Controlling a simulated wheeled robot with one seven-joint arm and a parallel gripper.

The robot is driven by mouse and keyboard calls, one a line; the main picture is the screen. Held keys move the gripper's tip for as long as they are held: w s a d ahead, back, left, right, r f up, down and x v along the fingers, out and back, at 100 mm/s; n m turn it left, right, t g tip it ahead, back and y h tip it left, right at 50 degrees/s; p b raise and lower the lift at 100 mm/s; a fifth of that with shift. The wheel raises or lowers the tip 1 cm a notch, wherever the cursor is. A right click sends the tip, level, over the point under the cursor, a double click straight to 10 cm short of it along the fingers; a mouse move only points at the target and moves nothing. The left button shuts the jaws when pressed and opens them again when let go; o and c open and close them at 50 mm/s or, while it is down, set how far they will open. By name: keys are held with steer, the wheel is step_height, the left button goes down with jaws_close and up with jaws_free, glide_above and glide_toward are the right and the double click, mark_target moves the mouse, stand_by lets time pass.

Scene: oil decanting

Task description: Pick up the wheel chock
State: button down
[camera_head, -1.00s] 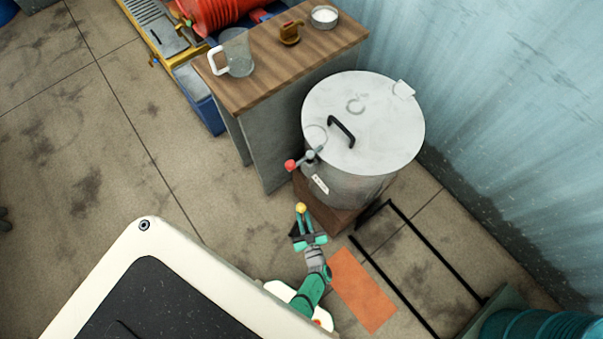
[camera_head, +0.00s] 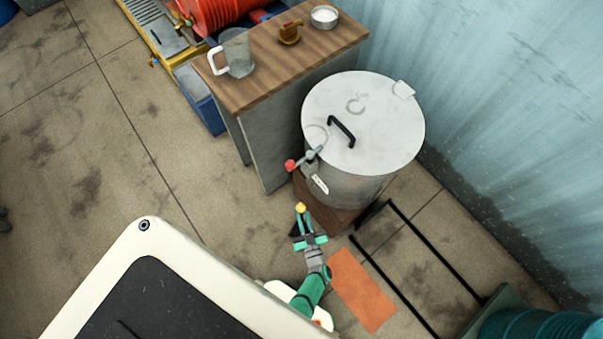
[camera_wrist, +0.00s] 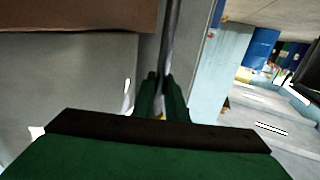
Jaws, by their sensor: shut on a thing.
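My gripper (camera_head: 303,217) is low beside the brown wooden block, pointing away from my body in the head view. Its green fingers are close together with a yellow knob (camera_head: 300,208) at their tips.
A lidded metal drum (camera_head: 340,176) with a red-knobbed tap (camera_head: 290,165) stands on a brown block (camera_head: 322,212), close ahead. A wooden-topped bench (camera_head: 272,66) stands left of it. An orange mat (camera_head: 362,290) and black rails (camera_head: 425,238) lie right. Floor at left is open.

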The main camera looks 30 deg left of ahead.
steer(key=shift+r, duration=0.15)
stand_by(0.5)
steer(key=shift+r, duration=1)
steer(key=s+d+r, duration=0.9)
steer(key=s+r, duration=0.1)
steer(key=shift+s+r, duration=0.3)
steer(key=shift+r, duration=0.1)
steer(key=shift+d, duration=0.1)
